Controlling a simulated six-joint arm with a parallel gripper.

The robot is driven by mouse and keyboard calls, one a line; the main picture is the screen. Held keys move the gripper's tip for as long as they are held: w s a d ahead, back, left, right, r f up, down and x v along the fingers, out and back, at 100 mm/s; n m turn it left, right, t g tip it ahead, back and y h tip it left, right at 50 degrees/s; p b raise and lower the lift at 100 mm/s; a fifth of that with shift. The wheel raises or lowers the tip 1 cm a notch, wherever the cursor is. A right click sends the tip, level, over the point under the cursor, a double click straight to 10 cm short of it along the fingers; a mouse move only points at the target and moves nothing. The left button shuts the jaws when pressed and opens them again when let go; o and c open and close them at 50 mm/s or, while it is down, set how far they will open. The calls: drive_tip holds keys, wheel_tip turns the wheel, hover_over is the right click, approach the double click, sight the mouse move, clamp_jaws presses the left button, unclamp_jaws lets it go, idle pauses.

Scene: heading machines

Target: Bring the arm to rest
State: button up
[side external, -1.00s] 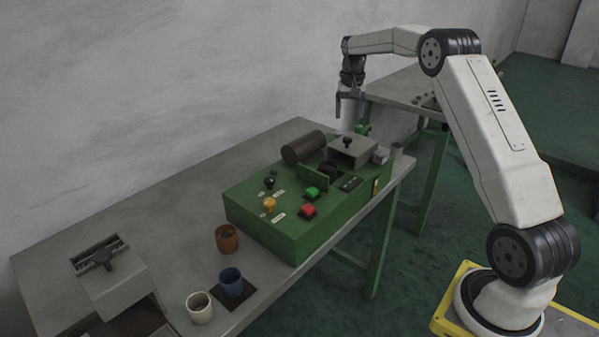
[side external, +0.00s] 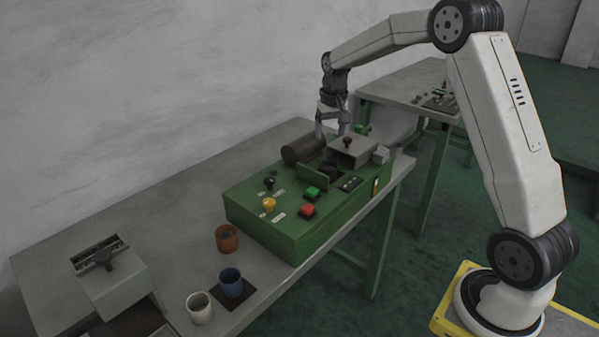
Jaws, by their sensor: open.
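My gripper (side external: 333,130) hangs pointing down at the back of the green machine (side external: 300,240), near the dark brown cylinder (side external: 304,148) and the grey cover with a black knob (side external: 352,152). Its two fingers are apart and nothing shows between them. The fingertips are partly behind the machine's parts, so I cannot tell whether they touch anything. My arm reaches in from the right with its elbow raised high.
The machine carries a yellow knob (side external: 268,204), a red button (side external: 308,210) and a green button (side external: 312,192). Orange (side external: 227,240), blue (side external: 231,284) and white (side external: 199,309) cups stand in front. A grey box (side external: 115,285) is at left. A second table (side external: 395,88) stands behind.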

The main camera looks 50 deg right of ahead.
drive_tip(key=s+a+f+n+t, duration=0.1)
drive_tip(key=s+a+f+n, duration=0.2)
drive_tip(key=s+a, duration=0.7)
drive_tip(key=s+a+f+n, duration=0.3)
drive_tip(key=s+a+f, duration=0.1)
drive_tip(key=s+a, duration=0.6)
drive_tip(key=shift+s+t, duration=0.3)
drive_tip(key=shift+t, duration=0.1)
